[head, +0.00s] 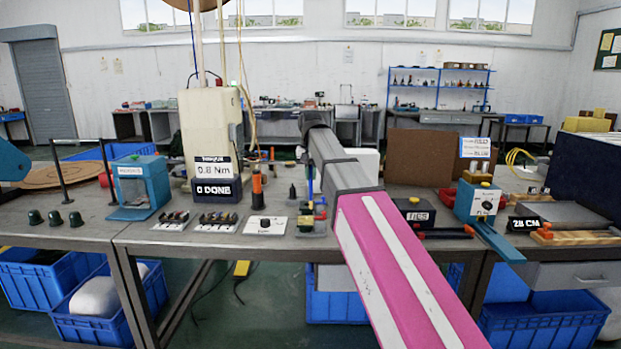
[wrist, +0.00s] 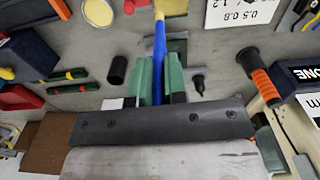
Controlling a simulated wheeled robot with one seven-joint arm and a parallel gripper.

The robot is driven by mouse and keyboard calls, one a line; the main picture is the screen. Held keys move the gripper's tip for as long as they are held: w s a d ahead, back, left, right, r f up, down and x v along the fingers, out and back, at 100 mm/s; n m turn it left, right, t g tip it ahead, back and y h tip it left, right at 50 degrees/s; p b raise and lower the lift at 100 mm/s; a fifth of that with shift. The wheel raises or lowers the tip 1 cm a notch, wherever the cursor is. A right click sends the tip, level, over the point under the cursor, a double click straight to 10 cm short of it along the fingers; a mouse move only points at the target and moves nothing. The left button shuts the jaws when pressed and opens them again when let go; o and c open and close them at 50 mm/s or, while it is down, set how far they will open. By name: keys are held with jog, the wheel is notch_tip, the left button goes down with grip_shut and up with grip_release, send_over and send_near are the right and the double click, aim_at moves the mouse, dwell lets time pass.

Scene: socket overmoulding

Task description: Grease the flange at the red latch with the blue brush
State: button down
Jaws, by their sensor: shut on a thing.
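My gripper (wrist: 160,70) is shut on the blue brush (wrist: 159,48), whose handle stands between the green fingers in the wrist view. The brush's far end runs toward the top edge, and I cannot make out its bristles clearly. In the head view my arm hides most of the gripper; a thin blue piece of the brush (head: 310,187) shows above the bench.
A beige machine (head: 211,130) and an orange-and-black driver (head: 257,188) stand left of the fixture. At right are a black labelled box (head: 414,211) and a blue stand (head: 477,200). In the wrist view a black cylinder (wrist: 117,70) stands near the fingers.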

jog(key=shift+w, duration=0.3)
jog(key=shift+f, duration=1.95)
jog(key=shift+w, duration=0.1)
jog(key=shift+w, duration=0.35)
jog(key=shift+s, duration=0.15)
